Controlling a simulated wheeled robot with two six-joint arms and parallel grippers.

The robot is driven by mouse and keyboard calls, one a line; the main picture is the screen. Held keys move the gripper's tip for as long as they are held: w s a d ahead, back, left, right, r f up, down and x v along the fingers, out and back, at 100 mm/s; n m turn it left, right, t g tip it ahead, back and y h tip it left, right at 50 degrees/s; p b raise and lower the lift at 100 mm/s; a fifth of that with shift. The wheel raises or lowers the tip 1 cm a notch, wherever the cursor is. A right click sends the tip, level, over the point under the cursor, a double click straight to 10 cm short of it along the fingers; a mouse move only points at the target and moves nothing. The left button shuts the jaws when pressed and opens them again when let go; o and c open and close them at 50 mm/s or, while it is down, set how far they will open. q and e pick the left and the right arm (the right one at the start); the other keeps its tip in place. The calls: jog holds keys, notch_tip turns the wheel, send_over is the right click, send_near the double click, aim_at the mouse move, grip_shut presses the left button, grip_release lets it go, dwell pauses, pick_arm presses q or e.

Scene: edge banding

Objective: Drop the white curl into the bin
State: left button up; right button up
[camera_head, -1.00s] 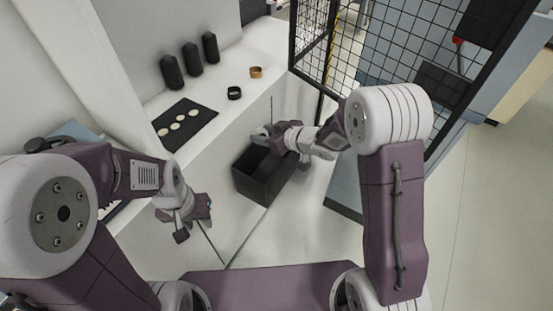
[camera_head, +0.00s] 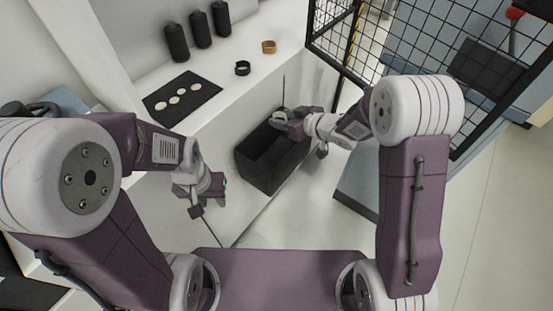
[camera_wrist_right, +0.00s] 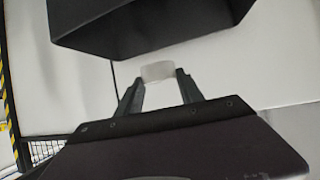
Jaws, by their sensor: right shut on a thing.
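The white curl (camera_wrist_right: 157,70) is a small pale band between the fingertips of my right gripper (camera_wrist_right: 158,88), in the right wrist view. My right gripper is shut on it. The bin (camera_head: 262,172) is a black open box on the white ledge in the head view. There, my right gripper (camera_head: 281,117) is at the bin's far right rim. In the right wrist view the bin's dark wall (camera_wrist_right: 150,30) fills the top, beyond the curl, with a visible gap. My left gripper (camera_head: 208,198) is left of the bin, its fingers too small to judge.
A black mat (camera_head: 207,88) with several white discs lies on the upper shelf. A black ring (camera_head: 242,68), a tan ring (camera_head: 269,47) and black bottles (camera_head: 200,29) stand nearby. A black mesh fence (camera_head: 335,35) rises behind my right arm.

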jog(key=shift+f, duration=0.1)
jog(key=o, duration=1.4)
jog(key=shift+p+v, duration=1.15)
jog(key=shift+v, duration=3.35)
